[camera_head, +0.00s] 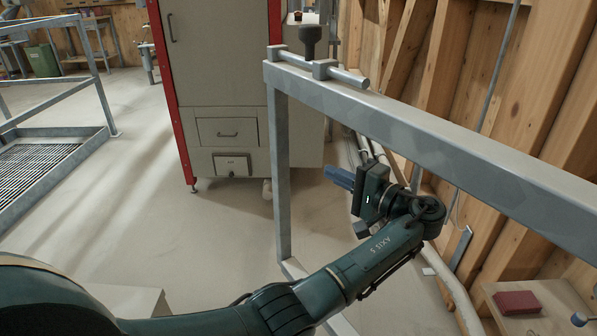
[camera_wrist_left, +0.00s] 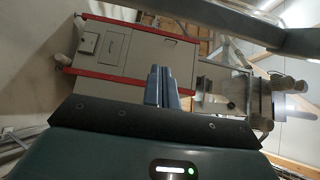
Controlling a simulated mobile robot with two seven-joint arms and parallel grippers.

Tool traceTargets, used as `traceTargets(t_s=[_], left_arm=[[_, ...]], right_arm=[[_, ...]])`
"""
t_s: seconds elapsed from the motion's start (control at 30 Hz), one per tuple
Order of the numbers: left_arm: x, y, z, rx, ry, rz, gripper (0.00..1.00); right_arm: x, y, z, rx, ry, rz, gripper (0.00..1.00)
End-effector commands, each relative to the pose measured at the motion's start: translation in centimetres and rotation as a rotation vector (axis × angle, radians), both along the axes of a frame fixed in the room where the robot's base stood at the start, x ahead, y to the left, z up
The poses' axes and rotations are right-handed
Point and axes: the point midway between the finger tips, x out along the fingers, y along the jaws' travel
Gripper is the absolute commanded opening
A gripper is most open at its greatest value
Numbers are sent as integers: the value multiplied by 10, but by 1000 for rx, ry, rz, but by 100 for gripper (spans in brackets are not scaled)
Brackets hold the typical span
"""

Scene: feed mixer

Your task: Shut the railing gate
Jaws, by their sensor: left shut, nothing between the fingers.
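The railing gate (camera_head: 430,130) is a grey metal frame running from the upper middle to the right edge in the head view. A sliding bolt (camera_head: 322,70) with a dark knob (camera_head: 311,40) sits on its top rail near the far end. My left gripper (camera_head: 339,177) is inside the frame's outline in the picture, below the top rail and right of the upright post (camera_head: 281,175). Its blue fingers are shut and empty, also in the left wrist view (camera_wrist_left: 161,86). A grey bar (camera_wrist_left: 240,25) crosses the top there. I cannot tell whether the arm touches the gate.
A grey cabinet with red edges (camera_head: 215,90) stands beyond the gate. A wooden stud wall (camera_head: 490,90) is at the right. A railing with a grated platform (camera_head: 40,165) is at the left. A small wooden shelf with a red box (camera_head: 517,302) is at lower right. Open floor lies between.

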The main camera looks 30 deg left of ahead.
Motion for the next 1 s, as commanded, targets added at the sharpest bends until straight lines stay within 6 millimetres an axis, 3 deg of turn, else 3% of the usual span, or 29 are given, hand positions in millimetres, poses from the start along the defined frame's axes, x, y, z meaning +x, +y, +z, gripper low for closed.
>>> traceTargets(t_s=[0.27, 0.6, 1.0], left_arm=[[17, 61, -1, 0, -1, 2, 0], [-13, 76, -1, -1, 2, -3, 0], [-18, 78, -1, -2, 3, -3, 0]], right_arm=[[2, 1, -2, -1, -35, 3, 36], [1, 1, 0, -1, -18, 3, 36], [1, 0, -1, -3, -12, 1, 36]])
